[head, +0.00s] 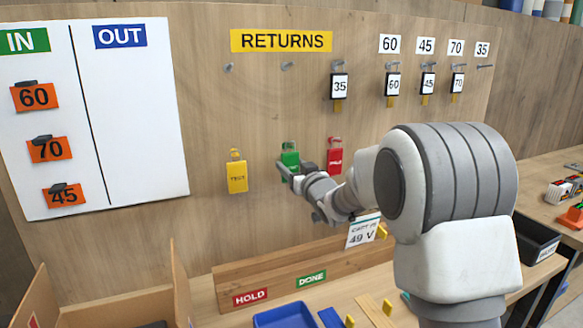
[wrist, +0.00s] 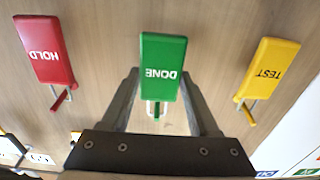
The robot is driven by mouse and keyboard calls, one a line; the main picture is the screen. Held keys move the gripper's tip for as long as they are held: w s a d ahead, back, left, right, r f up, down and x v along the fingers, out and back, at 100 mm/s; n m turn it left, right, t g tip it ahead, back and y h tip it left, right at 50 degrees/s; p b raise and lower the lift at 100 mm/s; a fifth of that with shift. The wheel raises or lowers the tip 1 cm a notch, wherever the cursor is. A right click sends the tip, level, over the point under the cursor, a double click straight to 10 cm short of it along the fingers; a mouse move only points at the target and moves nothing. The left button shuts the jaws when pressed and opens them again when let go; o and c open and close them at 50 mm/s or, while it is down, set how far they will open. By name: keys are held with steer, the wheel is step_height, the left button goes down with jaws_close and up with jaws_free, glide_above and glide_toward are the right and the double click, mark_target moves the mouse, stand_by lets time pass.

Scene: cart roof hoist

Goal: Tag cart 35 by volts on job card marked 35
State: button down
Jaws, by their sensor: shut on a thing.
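My gripper (head: 291,172) is at the back wall, shut on the green DONE tag (head: 290,158). In the wrist view the green tag (wrist: 163,62) stands upside down between my two fingers. A key tag marked 35 (head: 340,87) hangs under the RETURNS sign.
The RETURNS sign (head: 281,40) has two empty hooks below it. Tags 60, 45 and 70 hang at right; the hook under label 35 (head: 482,48) is bare. The IN/OUT board (head: 150,130) has orange plates 60, 70 and 45 under IN. A blue tray (head: 284,315) sits below.

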mark_target(291, 161)
steer(key=shift+r+b+v, duration=0.2)
steer(key=shift+r+v, duration=0.05)
steer(key=shift+v, duration=0.75)
steer(key=shift+r+b+v, duration=0.2)
steer(key=shift+r+v, duration=0.05)
steer(key=shift+v, duration=0.8)
steer(key=shift+b+v, duration=0.75)
steer(key=shift+v, duration=1.75)
